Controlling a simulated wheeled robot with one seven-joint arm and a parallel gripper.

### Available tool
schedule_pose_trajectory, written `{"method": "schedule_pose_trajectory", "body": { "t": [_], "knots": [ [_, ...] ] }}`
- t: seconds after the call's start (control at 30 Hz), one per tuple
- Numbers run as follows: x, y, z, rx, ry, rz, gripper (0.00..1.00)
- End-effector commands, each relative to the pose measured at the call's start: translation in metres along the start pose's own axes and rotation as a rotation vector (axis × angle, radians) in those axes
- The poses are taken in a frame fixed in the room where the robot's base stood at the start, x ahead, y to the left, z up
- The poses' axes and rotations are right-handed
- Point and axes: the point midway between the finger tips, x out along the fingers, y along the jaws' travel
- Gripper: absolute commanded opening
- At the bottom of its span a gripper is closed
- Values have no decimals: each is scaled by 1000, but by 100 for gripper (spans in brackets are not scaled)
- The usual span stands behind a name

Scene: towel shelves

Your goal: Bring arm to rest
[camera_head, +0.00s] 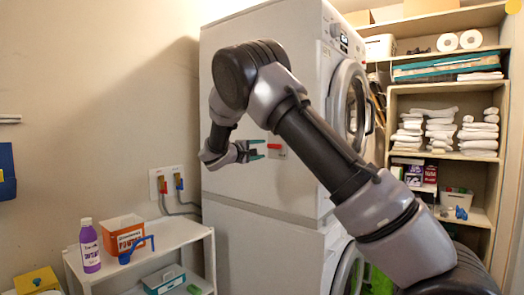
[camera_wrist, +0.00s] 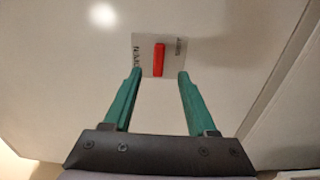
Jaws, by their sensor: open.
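My gripper (camera_head: 256,150) is at the end of my bent arm, in front of the side of the white stacked washer and dryer (camera_head: 245,199). Its two green fingers are apart and nothing is between them. In the wrist view, my gripper (camera_wrist: 158,76) points at a red switch (camera_wrist: 159,59) on a pale labelled plate. The red switch also shows in the head view (camera_head: 273,146), just right of the fingertips. I cannot tell whether the fingers touch the plate.
A low white shelf (camera_head: 165,241) stands at lower left with a purple bottle (camera_head: 89,246), an orange box (camera_head: 121,233) and a blue scoop (camera_head: 136,249). Shelves (camera_head: 447,92) at right hold white towels (camera_head: 479,133). The wall at left has free room before it.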

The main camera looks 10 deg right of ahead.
Motion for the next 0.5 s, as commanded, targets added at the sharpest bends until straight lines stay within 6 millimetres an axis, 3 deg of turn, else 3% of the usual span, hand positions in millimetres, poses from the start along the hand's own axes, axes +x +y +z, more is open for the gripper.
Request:
{"method": "schedule_pose_trajectory", "body": {
  "t": [0.17, 0.27, 0.37, 0.5],
  "knots": [
    [2, 0, 3, 3, -5, -6, 57],
    [13, 0, 23, 29, -44, -59, 57],
    [30, -2, 69, 89, -126, -184, 57],
    [41, -9, 154, 227, -266, -434, 57]
  ]
}}
